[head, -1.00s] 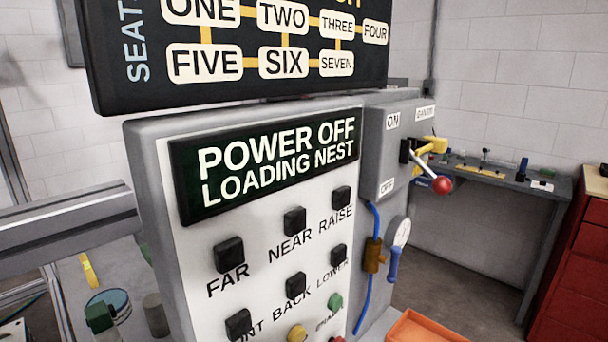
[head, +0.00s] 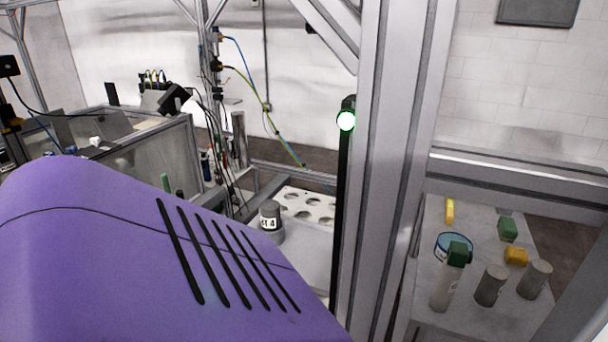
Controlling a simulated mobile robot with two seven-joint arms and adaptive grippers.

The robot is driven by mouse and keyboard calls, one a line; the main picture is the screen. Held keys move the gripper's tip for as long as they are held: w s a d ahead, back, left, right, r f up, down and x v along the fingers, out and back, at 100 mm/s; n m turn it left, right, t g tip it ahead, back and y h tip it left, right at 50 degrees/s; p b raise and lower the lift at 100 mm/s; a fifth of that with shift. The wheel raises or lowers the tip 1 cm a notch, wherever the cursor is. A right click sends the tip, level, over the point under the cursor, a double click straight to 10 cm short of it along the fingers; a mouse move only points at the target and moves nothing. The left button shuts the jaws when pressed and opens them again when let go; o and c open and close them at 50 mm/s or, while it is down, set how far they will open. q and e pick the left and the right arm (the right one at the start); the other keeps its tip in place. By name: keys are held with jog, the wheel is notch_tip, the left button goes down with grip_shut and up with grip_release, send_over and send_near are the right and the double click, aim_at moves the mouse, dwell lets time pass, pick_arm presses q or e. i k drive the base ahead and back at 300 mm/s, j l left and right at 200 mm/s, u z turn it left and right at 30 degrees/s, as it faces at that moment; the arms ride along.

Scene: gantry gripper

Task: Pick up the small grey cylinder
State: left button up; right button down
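Two short grey cylinders, a left one (head: 491,287) and a right one (head: 536,279), stand upright on a light table at the lower right, behind a metal frame post. Another grey cylinder (head: 270,215), with a white label partly reading "T 4", stands near the middle beside a white plate with round holes. I cannot tell from the picture which of these is the small one meant. Neither of my grippers is in view.
A large purple cover (head: 140,250) with black slots fills the lower left.

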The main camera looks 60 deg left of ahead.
aim_at(270, 214)
jog(key=k+j+u, duration=0.2)
jog(key=k, duration=0.45)
jog(key=l+u, duration=0.1)
jog(key=u, duration=1.45)
jog(key=i+u, duration=0.1)
jog(key=i, duration=0.4)
jog(key=j, duration=0.7)
jog(key=k+j, duration=0.1)
jog(key=j, duration=0.6)
jog(key=z, duration=0.4)
jog(key=j+z, duration=0.1)
jog(key=z, duration=0.7)
jog(key=k+z, duration=0.1)
jog(key=z, duration=0.3)
